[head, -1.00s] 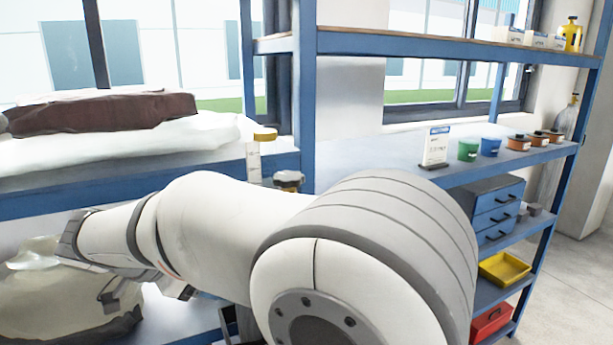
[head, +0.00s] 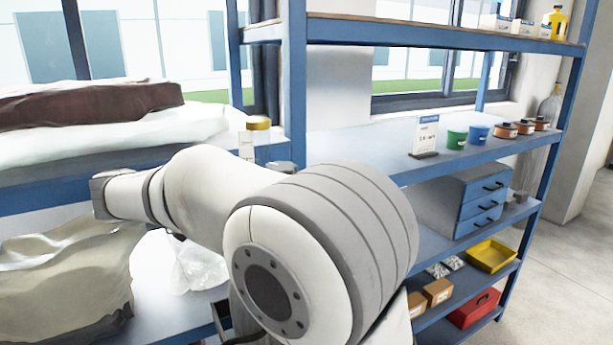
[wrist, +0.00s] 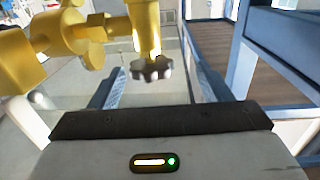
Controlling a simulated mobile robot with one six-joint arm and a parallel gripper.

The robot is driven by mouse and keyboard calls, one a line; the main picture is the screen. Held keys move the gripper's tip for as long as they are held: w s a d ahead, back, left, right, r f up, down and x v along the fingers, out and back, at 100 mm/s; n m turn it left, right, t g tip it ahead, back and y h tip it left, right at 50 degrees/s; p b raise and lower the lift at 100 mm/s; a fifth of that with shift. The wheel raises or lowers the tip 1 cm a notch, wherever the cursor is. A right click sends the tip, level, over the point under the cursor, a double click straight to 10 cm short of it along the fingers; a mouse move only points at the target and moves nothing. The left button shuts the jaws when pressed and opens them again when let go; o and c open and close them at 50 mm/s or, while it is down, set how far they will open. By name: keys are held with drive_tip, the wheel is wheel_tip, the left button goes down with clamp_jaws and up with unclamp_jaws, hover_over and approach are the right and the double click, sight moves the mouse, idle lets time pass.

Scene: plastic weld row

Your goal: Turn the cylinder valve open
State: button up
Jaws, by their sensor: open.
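In the wrist view, a dark grey lobed valve knob (wrist: 150,68) hangs under a yellow valve body (wrist: 145,25). Yellow pipework and fittings reach left from it. My gripper (wrist: 152,82) is open, one finger on each side of the picture. The knob appears in the gap between the fingers, apart from both. I cannot tell how deep it sits between them. In the head view my arm reaches left, and its gripper and the valve are not visible there.
A blue post (wrist: 245,60) stands right of the fingers in the wrist view. In the head view, blue shelving (head: 350,140) holds tubs, drawers (head: 475,200) and a yellow tray (head: 490,256). A covered sack (head: 65,280) lies lower left. Open floor (head: 570,270) shows at right.

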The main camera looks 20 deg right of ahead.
sight(286, 164)
drive_tip(key=b, duration=0.4)
drive_tip(key=shift+w+d+f, duration=0.25)
drive_tip(key=shift+f, duration=0.15)
drive_tip(key=shift+d+b, duration=0.1)
drive_tip(key=shift+b, duration=0.65)
drive_tip(key=d+b, duration=0.1)
drive_tip(key=b, duration=0.4)
drive_tip(key=shift+s+d+r+b, duration=0.1)
drive_tip(key=shift+s+d+b, duration=0.05)
drive_tip(key=shift+b, duration=0.2)
drive_tip(key=shift+d+r, duration=0.2)
drive_tip(key=shift+d, duration=0.1)
drive_tip(key=d, duration=0.2)
drive_tip(key=d+p, duration=0.1)
drive_tip(key=shift+s+d+r+m+g, duration=0.1)
drive_tip(key=shift+d+r+m+g, duration=0.05)
drive_tip(key=shift+r+m+g, duration=0.2)
drive_tip(key=shift+d+f, duration=0.2)
drive_tip(key=shift+d, duration=0.25)
